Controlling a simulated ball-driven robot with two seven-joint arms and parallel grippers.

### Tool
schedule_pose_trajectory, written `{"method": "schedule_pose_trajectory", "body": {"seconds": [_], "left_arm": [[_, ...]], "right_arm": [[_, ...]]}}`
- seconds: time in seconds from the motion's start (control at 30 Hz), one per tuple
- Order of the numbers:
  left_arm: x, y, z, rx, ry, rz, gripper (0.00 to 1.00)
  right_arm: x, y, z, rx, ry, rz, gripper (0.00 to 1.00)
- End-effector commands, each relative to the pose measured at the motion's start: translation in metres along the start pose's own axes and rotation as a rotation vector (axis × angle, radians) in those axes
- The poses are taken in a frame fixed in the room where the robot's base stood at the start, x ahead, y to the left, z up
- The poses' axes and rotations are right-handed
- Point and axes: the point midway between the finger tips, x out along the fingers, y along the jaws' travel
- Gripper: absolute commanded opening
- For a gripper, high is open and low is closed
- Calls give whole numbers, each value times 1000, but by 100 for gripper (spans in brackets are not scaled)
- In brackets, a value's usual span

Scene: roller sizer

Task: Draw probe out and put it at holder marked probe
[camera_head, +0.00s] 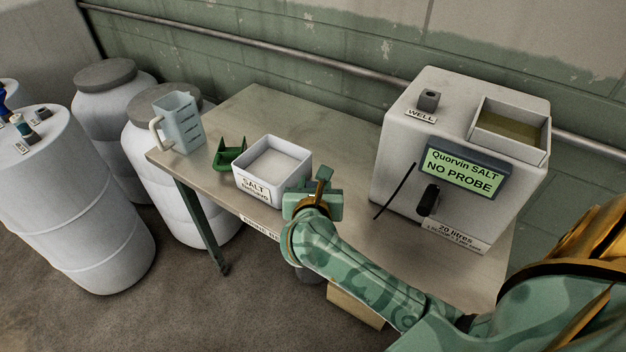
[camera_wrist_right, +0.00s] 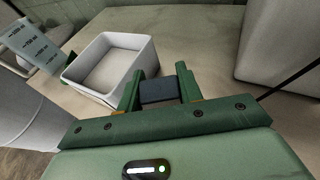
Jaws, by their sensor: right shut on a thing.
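My right gripper (camera_head: 318,190) is over the table's front part, just right of the white salt tray. In the right wrist view its two green fingers (camera_wrist_right: 159,88) are closed on a dark grey block (camera_wrist_right: 158,92), which I take for the probe's head. The rest of the probe is hidden by the gripper. On the grey machine (camera_head: 398,150) stands a small block marked WELL (camera_head: 429,99), with a dark hole in its top. The machine's screen (camera_head: 464,172) reads NO PROBE. I cannot read a holder marked probe. My left gripper is not in view.
The salt tray (camera_head: 243,184), a green scoop (camera_head: 229,153) and a measuring jug (camera_head: 180,125) stand on the table (camera_head: 330,135). A thin black rod (camera_head: 396,190) slants before the machine. Small labelled items (camera_head: 24,128) sit on the left white drum (camera_head: 75,200). The table's back middle is clear.

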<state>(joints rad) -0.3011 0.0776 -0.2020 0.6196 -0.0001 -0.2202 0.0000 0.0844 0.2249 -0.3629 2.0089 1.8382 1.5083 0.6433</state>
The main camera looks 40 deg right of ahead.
Motion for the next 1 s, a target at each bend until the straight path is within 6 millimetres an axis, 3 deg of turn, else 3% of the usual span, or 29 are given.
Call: {"method": "schedule_pose_trajectory", "body": {"seconds": [0.17, 1.0], "left_arm": [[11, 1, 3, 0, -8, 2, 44], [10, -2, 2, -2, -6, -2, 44]], "right_arm": [[5, 0, -14, -1, 0, 0, 14], [4, 0, -13, 1, -1, 0, 14]]}}
